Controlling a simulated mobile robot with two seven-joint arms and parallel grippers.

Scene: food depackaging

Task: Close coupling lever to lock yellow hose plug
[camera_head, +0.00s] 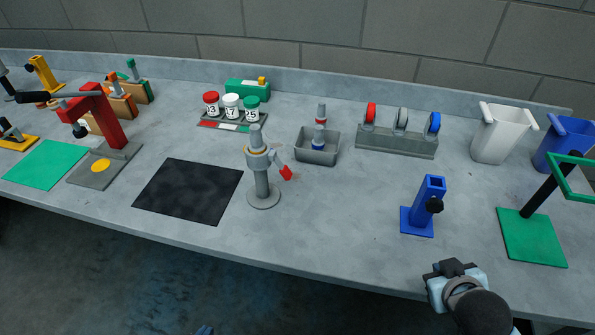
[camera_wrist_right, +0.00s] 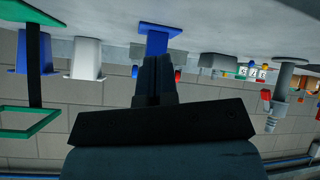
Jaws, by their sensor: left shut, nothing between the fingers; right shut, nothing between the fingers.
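The coupling stand (camera_head: 262,185) is a grey post on a round base near the middle of the bench. The coupling lever, with a red tip (camera_head: 286,172), sticks out down and to the right. The stand (camera_wrist_right: 283,85) also shows upside down in the right wrist view, at the right. My right gripper (camera_head: 450,268) is shut and empty at the bench's front edge, far right of the stand. Only a sliver of my left gripper (camera_head: 205,329) shows at the bottom edge, shut.
A grey bin (camera_head: 330,158) with red-banded and blue-banded plugs is right of the stand. A black mat (camera_head: 188,191) lies to its left. A blue post (camera_head: 428,205) stands between it and my right gripper. The bench in front of the stand is clear.

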